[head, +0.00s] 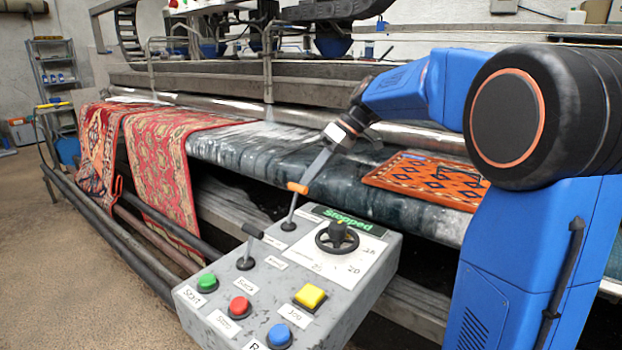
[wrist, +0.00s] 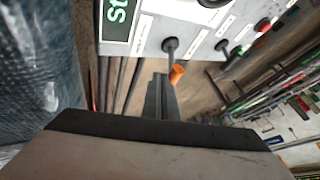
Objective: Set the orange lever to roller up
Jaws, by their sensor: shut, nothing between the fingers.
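The orange lever (head: 297,188) stands on the grey control panel, left of the display. Its orange tip leans up over the panel's far edge, on a thin grey stem. My gripper (head: 307,178) is shut and empty, reaching down from the upper right with its fingertips at the orange tip. In the wrist view the shut fingers (wrist: 159,90) lie just left of the orange tip (wrist: 177,73). They look very close; I cannot tell whether they touch. The labels by the lever are too small to read.
The control panel (head: 230,310) has a black-handled lever (head: 250,235), a black dial (head: 337,238) and several colored buttons. Its display (head: 348,221) reads "Stopped". Behind it, red rugs (head: 165,150) and an orange rug (head: 425,178) lie on the machine's wet bed.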

